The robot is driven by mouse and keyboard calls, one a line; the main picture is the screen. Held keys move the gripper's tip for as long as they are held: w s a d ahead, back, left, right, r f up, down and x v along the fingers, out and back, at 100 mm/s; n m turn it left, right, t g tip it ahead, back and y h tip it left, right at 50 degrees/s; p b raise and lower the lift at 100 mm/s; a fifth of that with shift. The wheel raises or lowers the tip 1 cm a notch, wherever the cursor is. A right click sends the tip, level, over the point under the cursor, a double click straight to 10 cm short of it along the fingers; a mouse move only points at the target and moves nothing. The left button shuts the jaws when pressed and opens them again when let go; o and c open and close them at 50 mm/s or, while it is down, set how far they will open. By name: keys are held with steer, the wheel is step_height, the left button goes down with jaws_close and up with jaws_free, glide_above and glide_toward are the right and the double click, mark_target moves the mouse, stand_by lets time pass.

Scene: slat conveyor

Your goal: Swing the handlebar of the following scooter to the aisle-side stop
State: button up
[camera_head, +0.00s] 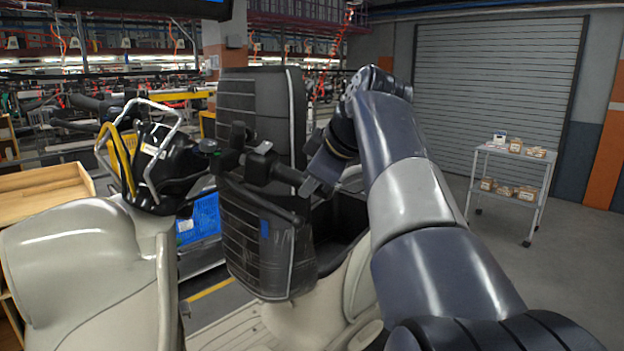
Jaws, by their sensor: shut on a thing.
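The cream scooter (80,262) stands at the left and centre, its front at the left. Its dark handlebar (262,168) reaches from the head area toward the right, with a black lever (262,203) below the grip. My gripper (312,182) is shut on the grip's right end. The fingers are dark and small here, so the exact contact is hard to see.
The scooter's tall black seat (262,100) stands raised close behind the grip, beside an open dark storage well (342,218). A white and yellow tube frame (150,135) is at the head. A wooden bench (42,192) is at left. A cart with boxes (512,185) stands on open floor at right.

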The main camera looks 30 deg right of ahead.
steer(key=shift+w+d+f+n+y, duration=0.45)
steer(key=shift+w+d+f, duration=0.35)
steer(key=shift+w+d, duration=0.2)
steer(key=o, duration=1.1)
steer(key=shift+r, duration=0.1)
steer(key=shift+c, duration=0.2)
steer(key=v, duration=1)
steer(key=shift+s+r+b, duration=0.2)
steer(key=shift+s+b, duration=0.15)
steer(key=shift+b, duration=0.1)
